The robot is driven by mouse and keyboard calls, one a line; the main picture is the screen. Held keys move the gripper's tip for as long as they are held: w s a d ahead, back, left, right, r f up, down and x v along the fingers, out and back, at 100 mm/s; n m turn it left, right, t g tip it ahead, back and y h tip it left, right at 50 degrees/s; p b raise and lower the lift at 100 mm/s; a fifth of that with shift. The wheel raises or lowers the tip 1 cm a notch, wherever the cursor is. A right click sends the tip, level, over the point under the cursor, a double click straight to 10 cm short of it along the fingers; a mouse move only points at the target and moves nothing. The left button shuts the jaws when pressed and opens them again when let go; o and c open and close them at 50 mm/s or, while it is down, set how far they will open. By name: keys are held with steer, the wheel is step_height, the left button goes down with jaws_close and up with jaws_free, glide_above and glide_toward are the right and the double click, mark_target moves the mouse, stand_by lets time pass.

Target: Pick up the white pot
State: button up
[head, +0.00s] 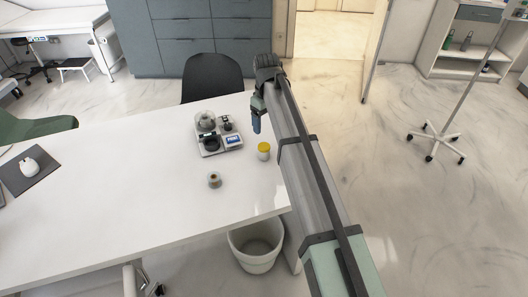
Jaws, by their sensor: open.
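A small white pot (264,155) with a yellow lid stands upright on the white desk (110,190), near its right end. My gripper (256,128) is above the desk's right end, up and slightly left of the pot in the picture, and apart from it. It is seen small and partly from behind; its jaws are open, and I see nothing held between them.
A grey device with a small display (220,140) stands left of the pot. A small jar with brown contents (214,181) is nearer the front. A black chair (211,77) is behind the desk, and a white bin (256,262) is below its front edge.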

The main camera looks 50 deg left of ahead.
mark_target(264, 146)
steer(key=f, duration=0.8)
steer(key=s+f, duration=0.1)
steer(key=f, duration=0.4)
steer(key=shift+a+f, duration=0.1)
steer(key=c, duration=1.1)
